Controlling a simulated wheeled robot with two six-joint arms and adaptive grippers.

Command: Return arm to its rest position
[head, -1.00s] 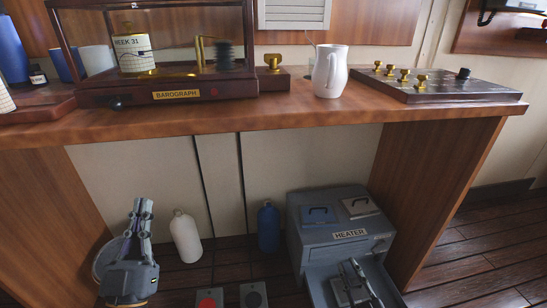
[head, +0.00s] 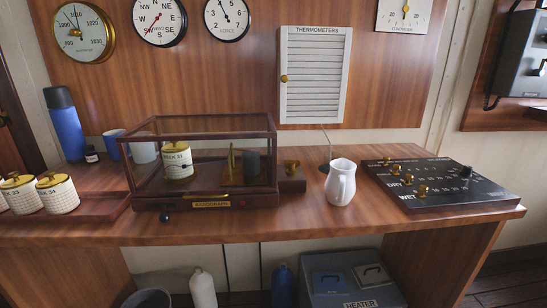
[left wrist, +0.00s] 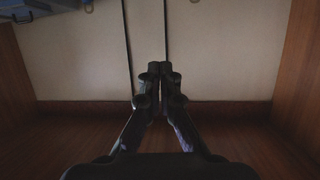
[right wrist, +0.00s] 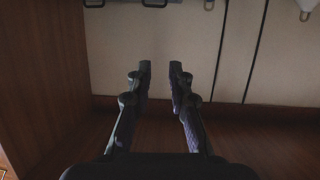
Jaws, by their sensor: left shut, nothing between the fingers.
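Neither gripper shows in the head view. In the left wrist view my left gripper (left wrist: 159,70) has its fingertips together, with nothing between them. In the right wrist view my right gripper (right wrist: 160,70) has its two fingers apart, with an empty gap between the tips. Both grippers face a pale wall panel and dark wood, in shadow, and touch nothing that I can see.
The wooden desk (head: 330,222) carries a glass barograph case (head: 205,195), a white jug (head: 340,182), a dark control panel (head: 440,183) and several labelled drums. Below stand a grey heater (head: 325,290), a white bottle (head: 203,287) and a blue bottle (head: 283,285).

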